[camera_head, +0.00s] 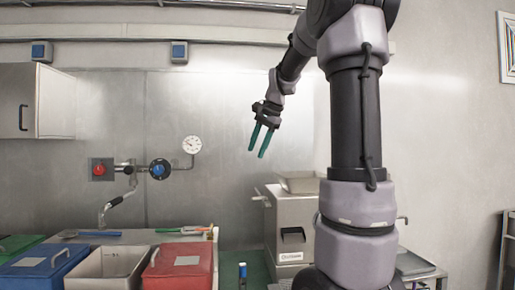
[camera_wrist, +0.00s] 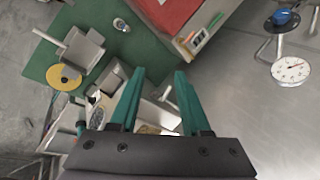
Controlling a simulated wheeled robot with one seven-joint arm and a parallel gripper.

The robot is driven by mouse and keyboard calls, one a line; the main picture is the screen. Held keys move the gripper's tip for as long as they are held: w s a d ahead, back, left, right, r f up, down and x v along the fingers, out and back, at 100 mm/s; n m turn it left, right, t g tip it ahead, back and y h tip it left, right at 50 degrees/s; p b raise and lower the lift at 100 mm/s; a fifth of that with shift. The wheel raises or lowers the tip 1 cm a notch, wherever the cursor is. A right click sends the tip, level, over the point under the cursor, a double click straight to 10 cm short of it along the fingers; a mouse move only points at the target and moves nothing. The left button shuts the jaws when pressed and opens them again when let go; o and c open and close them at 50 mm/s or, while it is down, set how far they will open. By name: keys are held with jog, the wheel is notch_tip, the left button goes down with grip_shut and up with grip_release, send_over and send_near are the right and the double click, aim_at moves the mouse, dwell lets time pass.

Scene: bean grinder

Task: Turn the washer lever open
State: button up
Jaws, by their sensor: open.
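On the back wall in the head view are a red knob (camera_head: 98,170) and a blue round knob (camera_head: 158,170) on one pipe, with a spout (camera_head: 118,204) with a dark grip hanging below. I cannot tell which of these is the washer lever. The blue knob also shows at the top right of the wrist view (camera_wrist: 284,17). My gripper (camera_head: 258,153) is open and empty, with green fingers pointing down, in the air right of the knobs and apart from them. Its two fingers (camera_wrist: 159,72) are spread in the wrist view, with nothing between them held.
A round gauge (camera_head: 192,144) stands on the pipe right of the blue knob. A grey machine (camera_head: 291,225) stands below my gripper. The wall between gauge and gripper is clear.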

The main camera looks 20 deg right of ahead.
jog(key=m+g+h, duration=0.2)
jog(key=m+g, duration=0.1)
jog(key=m, duration=0.2)
send_over(257, 198)
jog(key=s, duration=0.2)
notch_tip(257, 198, down, 11)
jog(key=f, duration=0.3)
jog(key=w+f, duration=0.1)
jog(key=f, duration=0.2)
jog(key=w+f, duration=0.1)
jog(key=f, duration=0.3)
grip_shut()
